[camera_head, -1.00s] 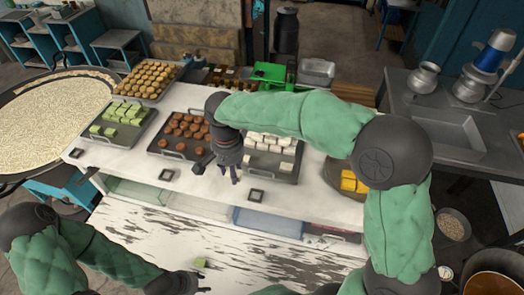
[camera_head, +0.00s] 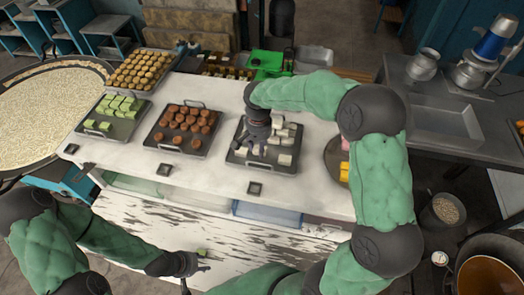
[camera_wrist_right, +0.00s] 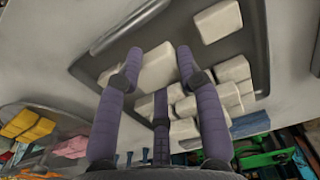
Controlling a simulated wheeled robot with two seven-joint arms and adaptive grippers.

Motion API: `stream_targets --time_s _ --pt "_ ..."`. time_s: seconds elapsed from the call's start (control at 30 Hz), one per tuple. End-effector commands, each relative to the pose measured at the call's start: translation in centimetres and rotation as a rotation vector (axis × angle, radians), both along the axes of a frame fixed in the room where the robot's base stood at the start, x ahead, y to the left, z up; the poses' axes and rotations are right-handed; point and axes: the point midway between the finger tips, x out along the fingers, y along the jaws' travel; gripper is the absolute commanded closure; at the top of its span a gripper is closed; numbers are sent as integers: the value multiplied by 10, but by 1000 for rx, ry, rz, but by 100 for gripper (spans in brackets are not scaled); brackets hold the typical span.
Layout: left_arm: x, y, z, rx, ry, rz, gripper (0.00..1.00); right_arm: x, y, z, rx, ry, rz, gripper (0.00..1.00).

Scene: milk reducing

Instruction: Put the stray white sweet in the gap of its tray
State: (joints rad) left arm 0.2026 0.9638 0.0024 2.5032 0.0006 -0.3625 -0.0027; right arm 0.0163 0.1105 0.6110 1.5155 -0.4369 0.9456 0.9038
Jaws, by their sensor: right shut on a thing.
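The dark tray (camera_head: 268,170) of white sweets (camera_head: 285,159) lies on the white counter, with bare metal around its front row. My right gripper (camera_head: 256,148) reaches down over the tray's front part. In the right wrist view, its purple fingers (camera_wrist_right: 155,78) are shut around a white sweet (camera_wrist_right: 156,66), which is over or on the tray; whether it touches the tray floor I cannot tell. Several other white sweets (camera_wrist_right: 232,70) are close beside it.
Trays of brown sweets (camera_head: 185,120), green sweets (camera_head: 120,105) and golden sweets (camera_head: 145,70) stand to the left. A round tray with yellow sweets (camera_head: 344,172) stands at right, partly behind my right arm. The counter's front strip is mostly clear.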

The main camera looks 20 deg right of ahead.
Motion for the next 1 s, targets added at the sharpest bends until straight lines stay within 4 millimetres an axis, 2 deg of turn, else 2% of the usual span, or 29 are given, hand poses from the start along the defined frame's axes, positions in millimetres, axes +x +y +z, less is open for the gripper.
stream_targets --time_s 0.27,0.53,0.93,0.97,1.0 --pt "0 0 2 0 0 0 60 4 -11 -15 0 1 -1 91" --pt "0 0 11 0 0 0 60 6 -15 -47 0 2 1 91" --pt "0 0 6 0 0 0 60 6 -15 -54 0 0 0 91" --pt "0 0 6 0 0 0 60 6 -15 -54 0 0 0 61" --pt "0 0 7 0 0 0 60 6 -15 -54 0 0 0 49"
